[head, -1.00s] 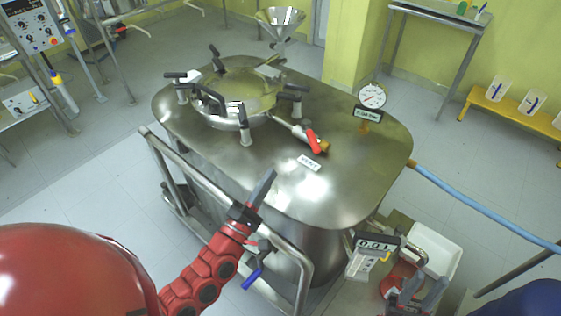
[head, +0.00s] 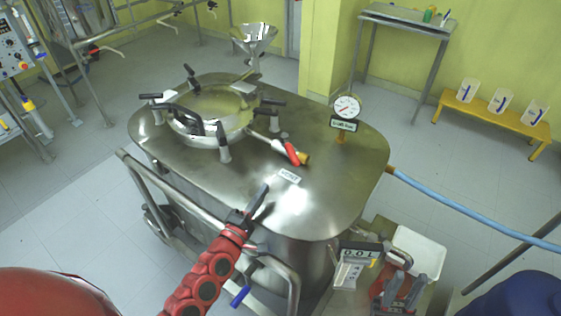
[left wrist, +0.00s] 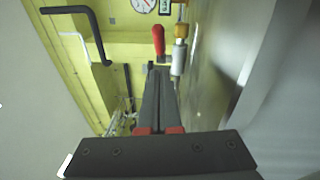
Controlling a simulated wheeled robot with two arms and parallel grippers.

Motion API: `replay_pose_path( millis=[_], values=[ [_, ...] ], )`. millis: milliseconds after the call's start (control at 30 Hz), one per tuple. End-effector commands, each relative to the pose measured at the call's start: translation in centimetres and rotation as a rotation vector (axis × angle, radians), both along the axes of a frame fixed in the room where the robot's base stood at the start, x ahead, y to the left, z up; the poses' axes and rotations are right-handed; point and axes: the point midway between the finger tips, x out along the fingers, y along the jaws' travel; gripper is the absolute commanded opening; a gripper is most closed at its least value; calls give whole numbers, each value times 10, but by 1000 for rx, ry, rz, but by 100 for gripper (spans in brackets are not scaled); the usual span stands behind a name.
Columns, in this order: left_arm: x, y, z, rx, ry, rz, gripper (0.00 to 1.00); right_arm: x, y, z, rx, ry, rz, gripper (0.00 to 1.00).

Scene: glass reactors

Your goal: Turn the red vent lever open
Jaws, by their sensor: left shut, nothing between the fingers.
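The red vent lever (head: 292,153) sits on a small valve at the end of a metal pipe on the steel reactor's lid (head: 340,180). In the left wrist view, the shut fingers (left wrist: 158,75) point toward the red lever (left wrist: 158,40). The lever stands beside the brass valve end (left wrist: 180,30) there. My right gripper is not recognisable in view.
A round manway with black clamp handles (head: 210,115) is left of the lever. A dial gauge (head: 346,107) stands behind it to the right. A metal rail (head: 190,199) runs along the reactor's near side. A blue hose (head: 470,212) leaves at right, above a digital display (head: 360,253).

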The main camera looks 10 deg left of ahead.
Motion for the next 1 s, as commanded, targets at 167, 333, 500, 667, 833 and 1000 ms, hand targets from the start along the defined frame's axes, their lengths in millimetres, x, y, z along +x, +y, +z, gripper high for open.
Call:
replay_pose_path(
  millis=[167, 333, 500, 667, 833, 1000],
  values=[
    [38, -9, 6, -1, -4, 2, 0, 0, 0, 4, 0, 0, 0, 33],
    [71, -17, 9, -2, -4, 5, 0, 0, 0, 3, 0, 0, 0, 33],
    [94, -24, 11, -2, -2, 2, 0, 0, 0, 2, 0, 0, 0, 33],
    [106, -27, 12, 0, -3, 3, 0, 0, 0, 1, 0, 0, 0, 33],
    [108, -28, 12, 2, -1, 2, 0, 0, 0, 1, 0, 0, 0, 33],
    [108, -28, 12, 2, -1, 2, 0, 0, 0, 1, 0, 0, 0, 33]
  ],
)
